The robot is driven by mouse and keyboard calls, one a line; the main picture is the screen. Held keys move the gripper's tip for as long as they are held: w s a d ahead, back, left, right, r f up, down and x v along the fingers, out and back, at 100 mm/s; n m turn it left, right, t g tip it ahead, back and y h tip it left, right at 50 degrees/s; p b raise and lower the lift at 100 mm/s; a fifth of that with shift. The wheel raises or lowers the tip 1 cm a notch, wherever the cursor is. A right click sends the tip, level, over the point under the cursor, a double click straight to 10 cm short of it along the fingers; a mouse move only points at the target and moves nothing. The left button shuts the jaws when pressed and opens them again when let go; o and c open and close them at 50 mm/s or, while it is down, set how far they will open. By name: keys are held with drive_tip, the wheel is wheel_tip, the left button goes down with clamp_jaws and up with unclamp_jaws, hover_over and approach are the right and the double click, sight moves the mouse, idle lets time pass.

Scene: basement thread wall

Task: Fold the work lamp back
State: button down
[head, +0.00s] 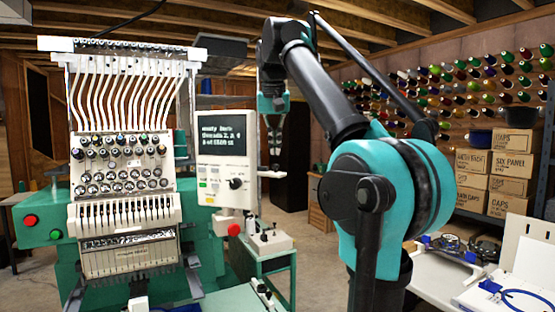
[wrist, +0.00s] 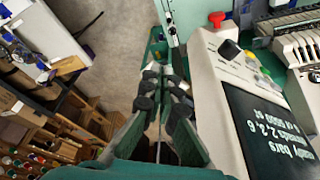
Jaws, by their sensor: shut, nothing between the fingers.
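A dark flat panel (head: 222,48) hangs at the upper right of the embroidery machine, near the ceiling beams, and looks like the work lamp's head. I cannot tell how it is mounted. My gripper (head: 275,165) points down to the right of the machine's control panel, below and right of the dark panel and apart from it. In the wrist view the fingers (wrist: 166,92) are close together with nothing seen between them. The lamp cannot be made out in the wrist view.
The embroidery machine (head: 122,150) fills the left side. Its control panel (head: 225,165) stands close beside my gripper and shows in the wrist view (wrist: 265,125). A green stand (head: 265,255) is below. Stacked boxes (head: 487,165) and a thread wall are at right.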

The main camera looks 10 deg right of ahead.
sight(276, 173)
drive_tip(key=w+f, duration=0.2)
drive_tip(key=w+d+f, duration=0.1)
drive_tip(key=w+f, duration=0.1)
drive_tip(key=shift+w+f, duration=0.1)
drive_tip(key=shift+w, duration=0.55)
